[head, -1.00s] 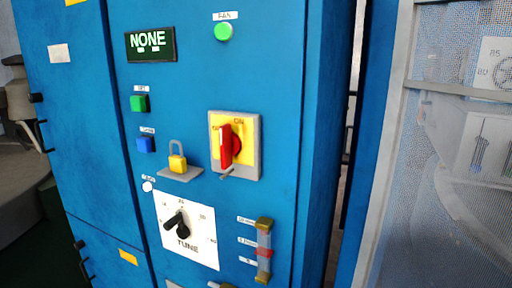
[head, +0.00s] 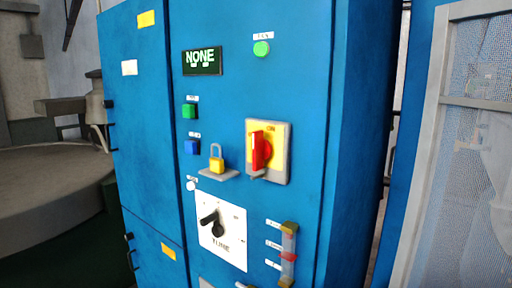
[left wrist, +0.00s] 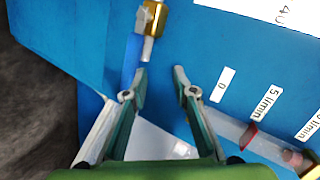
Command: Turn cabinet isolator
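The cabinet isolator has a red handle (head: 260,150) on a yellow plate (head: 281,158) with a grey surround, on the blue cabinet front in the head view. The handle stands near upright; an ON label is at the plate's top. A yellow padlock (head: 217,165) with a closed-looking shackle sits on a small grey ledge (head: 219,174) left of the isolator, apart from it. My left gripper (left wrist: 162,76) is open with nothing between its fingers in the left wrist view, near a brass fitting (left wrist: 152,20) and the flow gauge (left wrist: 245,137). Neither gripper shows in the head view.
A grey mesh-panelled frame (head: 420,150) stands at right.

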